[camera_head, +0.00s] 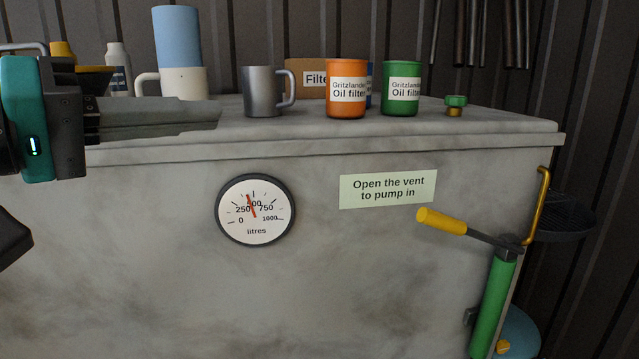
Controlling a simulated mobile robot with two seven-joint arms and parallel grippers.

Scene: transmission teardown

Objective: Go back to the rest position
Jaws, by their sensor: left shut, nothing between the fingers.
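My left gripper (214,115) comes in from the left edge, with its teal and black body at the far left. Its grey fingers are together and point right, with nothing between them. They show in front of the tank's top edge, just left of a grey metal mug (262,92); a gap shows between the fingertips and the mug. My right gripper is not in view. A dark shape at the lower left edge is cut off, and I cannot tell what it is.
A green hand pump (493,300) with yellow handle stands right.

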